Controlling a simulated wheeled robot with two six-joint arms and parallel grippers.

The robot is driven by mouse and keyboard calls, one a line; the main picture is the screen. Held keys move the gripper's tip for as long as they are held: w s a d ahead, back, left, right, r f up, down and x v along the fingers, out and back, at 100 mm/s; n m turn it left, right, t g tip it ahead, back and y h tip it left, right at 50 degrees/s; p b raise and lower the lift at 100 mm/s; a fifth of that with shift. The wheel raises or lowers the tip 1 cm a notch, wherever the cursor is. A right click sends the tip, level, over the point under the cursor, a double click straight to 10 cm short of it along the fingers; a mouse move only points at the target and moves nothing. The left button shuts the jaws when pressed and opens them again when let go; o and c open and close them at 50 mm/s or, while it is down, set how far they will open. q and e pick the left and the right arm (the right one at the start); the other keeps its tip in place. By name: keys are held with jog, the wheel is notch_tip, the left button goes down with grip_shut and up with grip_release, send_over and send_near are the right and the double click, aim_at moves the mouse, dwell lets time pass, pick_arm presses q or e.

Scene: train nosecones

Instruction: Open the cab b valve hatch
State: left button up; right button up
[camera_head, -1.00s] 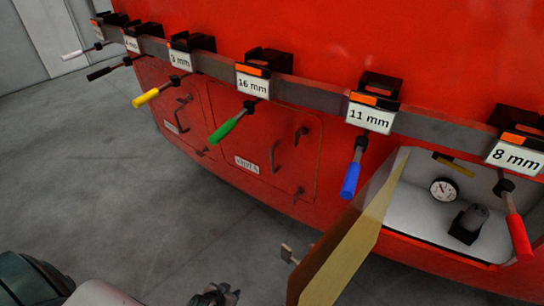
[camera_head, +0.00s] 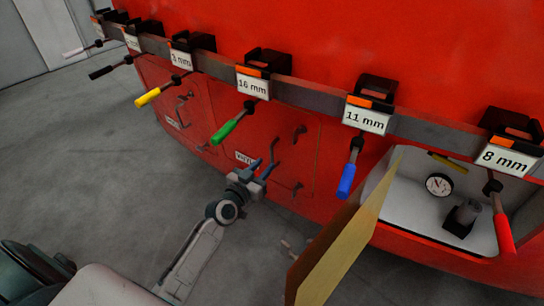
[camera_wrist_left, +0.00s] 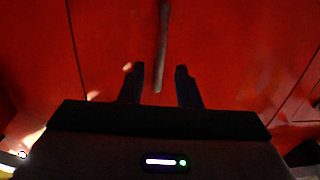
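The closed red hatch (camera_head: 305,160) with a small white label (camera_head: 243,157) sits low on the red nosecone. The label is partly covered by my gripper; in the earlier frame it seems to read "VALVES". A dark bar handle (camera_head: 274,150) stands on the hatch, with latches (camera_head: 299,132) (camera_head: 297,188) to its right. My left gripper (camera_head: 263,168) is at the lower part of the handle. In the left wrist view its two fingers (camera_wrist_left: 159,84) are apart, with the handle (camera_wrist_left: 162,40) between them, its end showing; contact cannot be told. My right gripper is not in view.
A rail of labelled tools runs above, with the green-handled tool (camera_head: 232,127) and blue-handled tool (camera_head: 347,178) hanging near the hatch. At right, an open compartment (camera_head: 410,205) holds a gauge (camera_head: 439,184); its yellowish door (camera_head: 345,245) sticks out.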

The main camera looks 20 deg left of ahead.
aim_at(271, 158)
pick_arm(q)
jog(key=shift+w+d, duration=0.25)
jog(key=shift+w, duration=1.15)
jog(key=shift+w+d, duration=0.2)
jog(key=shift+w, duration=1.15)
grip_shut()
